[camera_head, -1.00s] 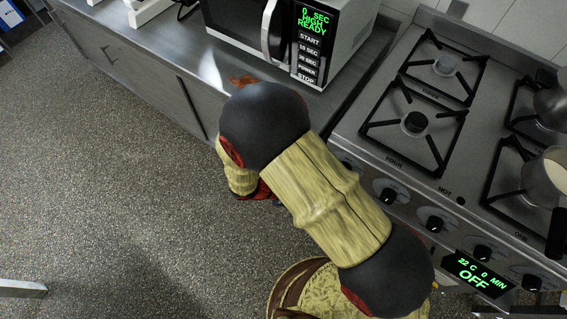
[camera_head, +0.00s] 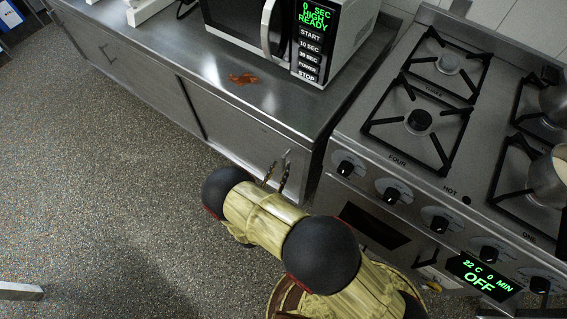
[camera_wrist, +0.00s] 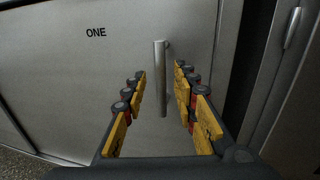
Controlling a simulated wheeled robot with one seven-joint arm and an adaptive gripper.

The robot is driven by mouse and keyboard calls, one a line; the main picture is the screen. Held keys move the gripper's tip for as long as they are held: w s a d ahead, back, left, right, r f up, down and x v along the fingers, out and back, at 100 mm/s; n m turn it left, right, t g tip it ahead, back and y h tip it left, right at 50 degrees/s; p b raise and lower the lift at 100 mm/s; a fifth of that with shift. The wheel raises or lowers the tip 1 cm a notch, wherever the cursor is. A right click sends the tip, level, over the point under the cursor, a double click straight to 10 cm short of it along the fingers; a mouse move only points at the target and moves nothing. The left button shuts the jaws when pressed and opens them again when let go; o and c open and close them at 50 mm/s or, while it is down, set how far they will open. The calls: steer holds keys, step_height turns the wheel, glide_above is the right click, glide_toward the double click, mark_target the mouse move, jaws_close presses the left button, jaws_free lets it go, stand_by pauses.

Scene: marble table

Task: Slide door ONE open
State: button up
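Door ONE (camera_wrist: 100,70) is a grey metal sliding panel labelled "ONE" in the wrist view. It is the right-hand cabinet panel under the counter in the head view (camera_head: 230,125). Its upright bar handle (camera_wrist: 160,80) stands between my gripper's fingers in the wrist view. My gripper (camera_wrist: 160,85) is open, with gaps on both sides of the handle. In the head view, my gripper (camera_head: 277,173) points at the right part of the door, close to the handle (camera_head: 287,156). How deep the fingers reach around the handle is hard to tell.
A steel counter (camera_head: 170,45) above the door holds a microwave (camera_head: 290,35) and a reddish-brown spill (camera_head: 243,78). A stove (camera_head: 400,150) with knobs stands close on the right. Another cabinet panel (camera_head: 125,65) lies to the left. The floor (camera_head: 110,190) at left is clear.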

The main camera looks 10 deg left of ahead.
mark_target(283, 164)
steer(key=shift+w+d+b, duration=0.2)
steer(key=shift+w+b, duration=0.05)
steer(key=shift+w, duration=0.7)
steer(key=shift+w+d+b, duration=0.15)
steer(key=shift+w+b, duration=0.05)
steer(key=shift+w, duration=0.75)
steer(key=shift+c, duration=0.4)
jaws_close()
